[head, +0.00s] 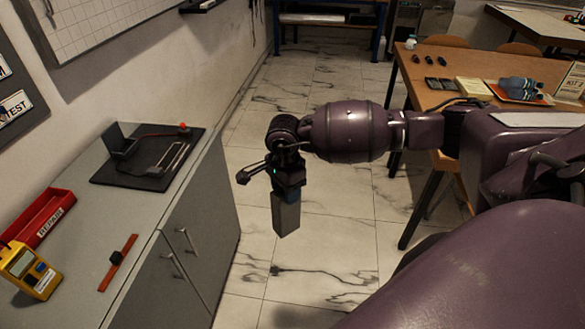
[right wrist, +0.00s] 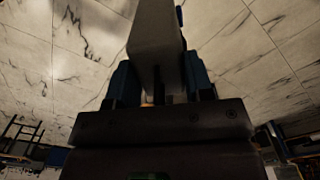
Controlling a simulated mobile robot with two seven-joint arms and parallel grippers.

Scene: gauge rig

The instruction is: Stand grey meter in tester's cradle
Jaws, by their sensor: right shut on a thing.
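My right gripper (head: 288,194) is shut on the grey meter (head: 286,217), which hangs below it over the open floor, to the right of the grey cabinet. In the right wrist view the grey meter (right wrist: 155,42) is between the blue-edged fingers, and its face cannot be made out. The tester (head: 145,160) is a black board at the far part of the cabinet top. A black upright holder (head: 120,140), which looks like its cradle, stands empty at its left. The board also bears a red knob and a metal frame. My left gripper is not in view.
On the grey cabinet (head: 90,215) are a red REPAIR tray (head: 42,222), a yellow meter (head: 28,270) and a red strip with a dark block (head: 117,262). A wooden table (head: 450,68) with several items stands at the right.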

